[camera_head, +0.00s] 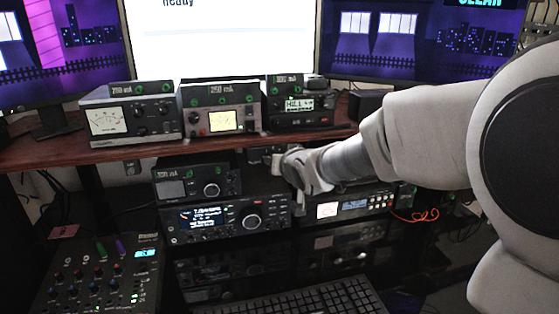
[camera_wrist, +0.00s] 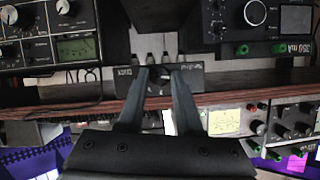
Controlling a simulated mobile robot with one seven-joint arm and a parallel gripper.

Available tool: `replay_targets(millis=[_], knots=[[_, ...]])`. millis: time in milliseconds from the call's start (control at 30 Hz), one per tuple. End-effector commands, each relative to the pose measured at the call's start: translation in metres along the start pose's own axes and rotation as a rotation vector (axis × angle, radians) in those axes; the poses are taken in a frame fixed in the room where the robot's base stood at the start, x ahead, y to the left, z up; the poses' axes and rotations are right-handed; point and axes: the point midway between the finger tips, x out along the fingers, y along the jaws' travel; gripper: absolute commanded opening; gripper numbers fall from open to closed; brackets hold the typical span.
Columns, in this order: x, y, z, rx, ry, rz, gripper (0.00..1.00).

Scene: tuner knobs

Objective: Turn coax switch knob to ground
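The coax switch is a small dark box with white lettering (camera_wrist: 112,76), seen upside down in the wrist view beneath several cable connectors. Its dark knob (camera_wrist: 160,75) shows in the middle of its face, between my fingertips. My gripper (camera_wrist: 162,80) is open, one finger on each side of the knob; contact cannot be made out. The knob's pointer direction is too small and dark to read. In the head view, my gripper (camera_head: 282,168) reaches under the wooden shelf, and the dark box (camera_head: 258,154) is partly hidden behind it.
The wooden shelf (camera_head: 60,150) runs just above my gripper and carries several meters and radios. A small radio (camera_head: 197,184) stands left of my gripper, on a larger radio (camera_head: 226,219). A tuner with a lit meter (camera_head: 352,208) sits below my arm. A mixer (camera_head: 98,275) lies lower left.

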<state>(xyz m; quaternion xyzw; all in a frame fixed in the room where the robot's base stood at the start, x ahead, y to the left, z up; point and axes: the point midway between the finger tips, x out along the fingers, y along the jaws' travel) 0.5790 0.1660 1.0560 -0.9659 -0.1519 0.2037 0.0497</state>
Motion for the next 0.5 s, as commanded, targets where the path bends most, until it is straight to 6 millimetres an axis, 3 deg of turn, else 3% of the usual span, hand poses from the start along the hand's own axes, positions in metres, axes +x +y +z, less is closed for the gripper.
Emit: replay_targets(millis=[33,133,500], knots=[[0.0,-0.0001,-0.0003,0.0,0.001,0.0,0.45],[0.0,-0.0001,-0.0002,0.0,0.001,0.0,0.62],[-0.0041,0.0,-0.0012,0.0,0.001,0.0,0.62]])
